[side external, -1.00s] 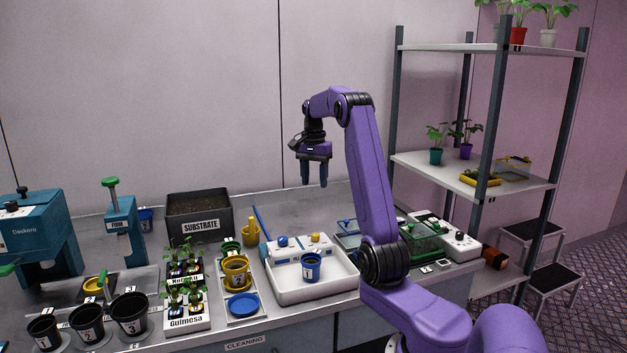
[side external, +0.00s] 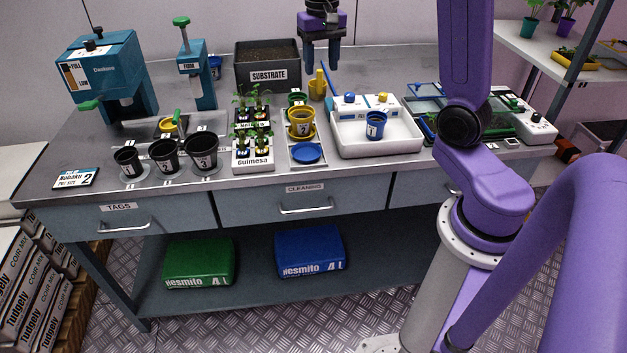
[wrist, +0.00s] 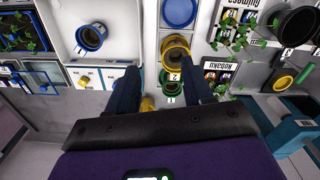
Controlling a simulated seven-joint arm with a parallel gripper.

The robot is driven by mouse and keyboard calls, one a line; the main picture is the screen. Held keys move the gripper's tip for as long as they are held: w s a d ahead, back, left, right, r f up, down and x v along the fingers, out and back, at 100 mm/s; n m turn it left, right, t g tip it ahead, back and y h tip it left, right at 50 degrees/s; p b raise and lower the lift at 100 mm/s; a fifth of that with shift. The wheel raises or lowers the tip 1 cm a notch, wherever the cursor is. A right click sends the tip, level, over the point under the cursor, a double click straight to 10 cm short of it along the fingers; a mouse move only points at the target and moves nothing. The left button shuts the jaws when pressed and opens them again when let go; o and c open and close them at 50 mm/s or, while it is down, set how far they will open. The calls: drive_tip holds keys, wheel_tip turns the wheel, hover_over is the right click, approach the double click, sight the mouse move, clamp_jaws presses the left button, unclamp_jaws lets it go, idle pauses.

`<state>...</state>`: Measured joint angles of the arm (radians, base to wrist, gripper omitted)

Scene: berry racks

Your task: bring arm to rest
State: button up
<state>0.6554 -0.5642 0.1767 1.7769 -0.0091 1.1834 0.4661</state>
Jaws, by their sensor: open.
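My gripper (side external: 321,62) hangs fingers-down at the back of the bench, in front of the substrate bin's right side in the picture and above the yellow scoop. Its top is cut off by the frame edge. In the wrist view the two dark blue fingers of my gripper (wrist: 161,82) are spread apart with nothing held between them. Below and beyond them show the yellow pot (wrist: 175,58) marked 2, a green pot (wrist: 172,88) and part of the yellow scoop (wrist: 147,104).
The substrate bin (side external: 267,62), seedling trays (side external: 253,168), white basin (side external: 375,151) with a blue cup (side external: 376,121), black pots (side external: 165,158) and a teal press (side external: 197,75) stand on the bench. A shelf rack (side external: 545,60) is at right.

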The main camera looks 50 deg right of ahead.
drive_tip(key=s+a+n, duration=0.5)
drive_tip(key=a, duration=0.4)
drive_tip(key=s+a+f+n, duration=0.2)
drive_tip(key=s+n, duration=0.2)
drive_tip(key=s, duration=0.3)
drive_tip(key=s+a+f+n, duration=0.1)
drive_tip(key=s+a+n, duration=0.2)
drive_tip(key=s+n, duration=0.2)
drive_tip(key=s+a+f+n, duration=0.2)
drive_tip(key=s+n, duration=0.3)
drive_tip(key=s, duration=0.6)
drive_tip(key=shift+a+f+y, duration=0.3)
drive_tip(key=shift+a+f, duration=0.05)
drive_tip(key=shift+w, duration=0.1)
